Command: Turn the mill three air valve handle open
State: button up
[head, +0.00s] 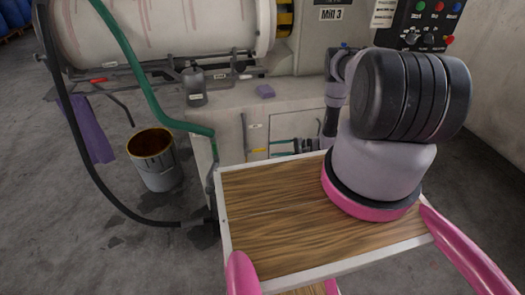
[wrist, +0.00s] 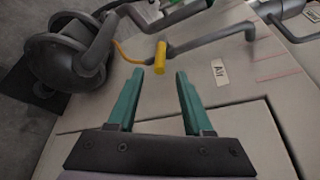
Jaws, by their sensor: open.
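In the wrist view, the valve handle is a thin yellow lever with a thick yellow grip (wrist: 160,58) at its end. It lies just ahead of my gripper (wrist: 177,76), whose two teal fingers are apart with nothing between them. I cannot tell whether the grip touches a fingertip. A label reading "Air" (wrist: 219,72) is on the pale panel to the right of the handle. In the head view, the yellow handle (head: 257,150) is small on the front of the Mill 3 cabinet, and my gripper (head: 279,148) is to its right.
A grey pipe (wrist: 215,38) runs beside the handle, and a dark round fitting (wrist: 70,60) is at left. In the head view, a green hose (head: 150,95), a black hose (head: 75,165) and a bucket (head: 157,172) are left of the cabinet. Open floor lies farther left.

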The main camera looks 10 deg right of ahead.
aim_at(263, 150)
jog(key=shift+x, duration=3.2)
jog(key=shift+c, duration=0.3)
grip_shut()
